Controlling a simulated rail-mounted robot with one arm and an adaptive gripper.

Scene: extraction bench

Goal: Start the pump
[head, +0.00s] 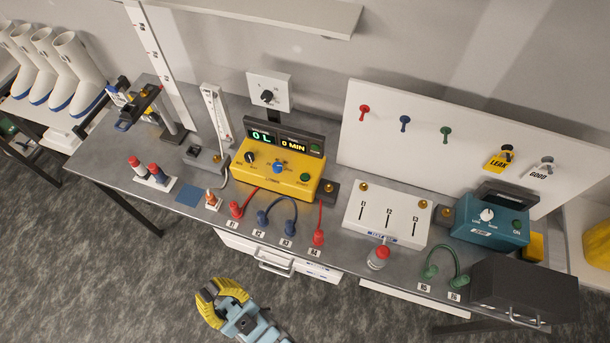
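A yellow pump unit (268,187) stands mid-bench. Its front panel has a black dial (250,157) at left, a blue knob (278,167) in the middle and a green button (304,178) at right. The grey display housing (285,134) behind it reads 0 L and 0 MIN, with a small green button (315,149) at its right end. My gripper (209,291), with yellow fingers, is in front of the bench over the floor, apart from the pump. Nothing shows in it; its finger gap is unclear from this angle.
Red, blue and green hoses with fittings line the front edge. A white slider panel (388,213), a red-capped bottle (379,257), a teal unit (490,226) and a black box (525,287) stand to the right. A red-capped pair (146,170) stands left. Floor is clear.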

